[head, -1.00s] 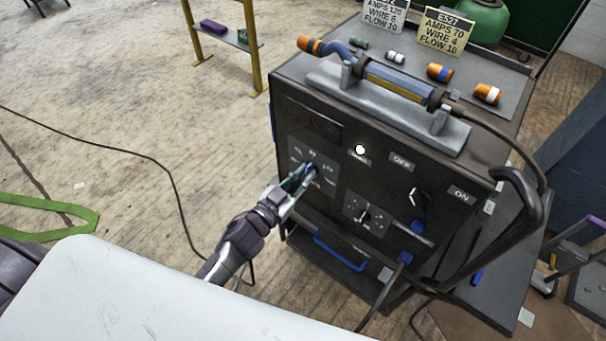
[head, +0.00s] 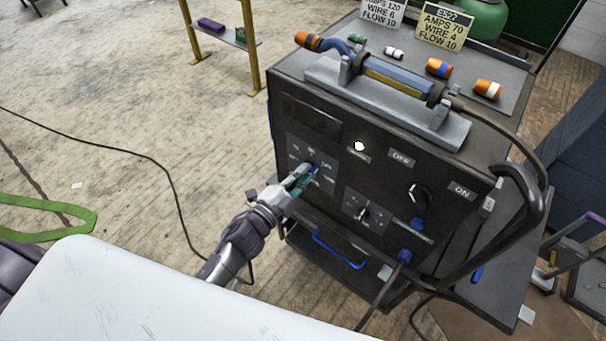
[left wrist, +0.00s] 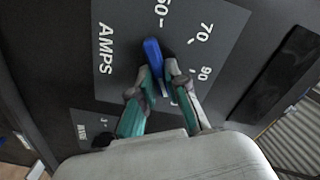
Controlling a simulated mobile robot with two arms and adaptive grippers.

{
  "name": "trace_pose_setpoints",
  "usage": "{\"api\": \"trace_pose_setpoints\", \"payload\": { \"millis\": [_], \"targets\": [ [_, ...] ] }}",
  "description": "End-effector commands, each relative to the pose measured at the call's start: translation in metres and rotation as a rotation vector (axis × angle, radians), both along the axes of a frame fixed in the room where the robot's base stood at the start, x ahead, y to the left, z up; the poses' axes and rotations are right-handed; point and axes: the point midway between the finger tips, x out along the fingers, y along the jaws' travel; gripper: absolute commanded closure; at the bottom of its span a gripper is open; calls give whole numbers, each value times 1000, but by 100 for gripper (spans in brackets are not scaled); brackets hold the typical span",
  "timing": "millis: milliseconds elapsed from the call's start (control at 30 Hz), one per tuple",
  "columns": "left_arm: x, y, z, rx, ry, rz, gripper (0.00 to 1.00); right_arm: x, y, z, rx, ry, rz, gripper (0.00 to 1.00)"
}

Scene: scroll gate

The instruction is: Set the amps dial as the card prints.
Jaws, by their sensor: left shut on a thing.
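The amps dial is a blue pointer knob (left wrist: 152,55) on a grey plate lettered AMPS (left wrist: 118,22) on the machine's dark front. My left gripper (left wrist: 152,80) is shut on the knob, with one finger on each side; it also shows in the head view (head: 304,177). In the left wrist view the knob's blue end points up, near a partly cut-off number ending in 0, on the side before 70. A yellow card (head: 447,25) on the machine's top reads E527, AMPS 70, WIRE 4, FLOW 10. My right gripper is not in view.
A white card (head: 381,10) beside it reads AMPS 120, WIRE 6, FLOW 10. Below the amps plate is a smaller dial (head: 363,213), with an OFF/ON switch (head: 419,196) to its right. A torch-like tool (head: 395,85) lies in a holder on top. A cable hangs at the right.

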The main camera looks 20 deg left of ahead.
Motion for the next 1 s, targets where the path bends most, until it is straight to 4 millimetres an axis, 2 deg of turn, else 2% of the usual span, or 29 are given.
{"api": "trace_pose_setpoints", "payload": {
  "millis": [500, 1000],
  "targets": [
    [-1, -1, -5, 441, -159, 0, 100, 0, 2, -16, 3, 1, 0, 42],
    [-1, -1, -6, 664, -239, 0, 100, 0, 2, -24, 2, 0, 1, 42]
  ]
}}
